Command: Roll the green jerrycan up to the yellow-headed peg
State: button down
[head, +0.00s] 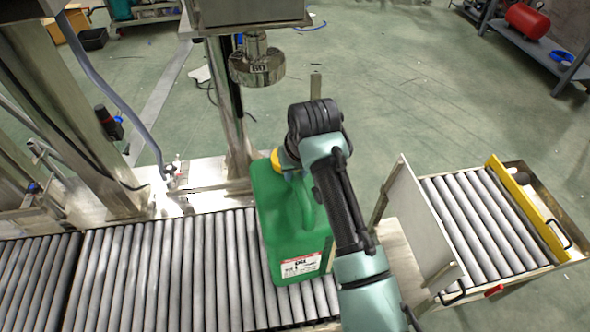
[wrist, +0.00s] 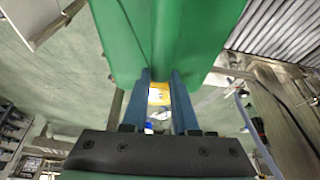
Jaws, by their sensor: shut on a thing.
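The green jerrycan (head: 278,225) stands on the roller conveyor in the head view, with a white and red label low on its near side. My arm partly covers its right side and top. In the wrist view the jerrycan (wrist: 210,35) fills the top middle, right at my fingertips. My gripper (wrist: 160,76) is shut on the jerrycan; my arm hides the grip in the head view. A yellow part (head: 276,160) shows at the jerrycan's far top edge, and yellow (wrist: 158,94) shows between my fingers. I cannot tell whether this is a cap or the peg's head.
The roller conveyor (head: 150,275) runs left of the jerrycan. An upright pale panel (head: 422,225) and a roller cart with a yellow bar (head: 527,210) stand at the right. Open floor lies behind.

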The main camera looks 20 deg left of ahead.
jog(key=shift+w+d+f+m+p, duration=0.1)
jog(key=shift+w+d+m+p, duration=0.2)
jog(key=shift+d, duration=0.35)
jog(key=shift+w+d+f+m+p, duration=0.1)
jog(key=shift+w+d+p, duration=0.2)
jog(key=shift+w+d, duration=0.25)
dwell(0.3)
jog(key=shift+s, duration=0.1)
jog(key=shift+c, duration=1)
grip_release()
jog(key=shift+r, duration=0.15)
jog(key=shift+o, duration=1)
jog(key=p+v, duration=0.3)
jog(key=v, duration=1)
jog(key=shift+p, duration=0.3)
jog(key=shift+s+a, duration=0.1)
jog(key=shift+a, duration=0.1)
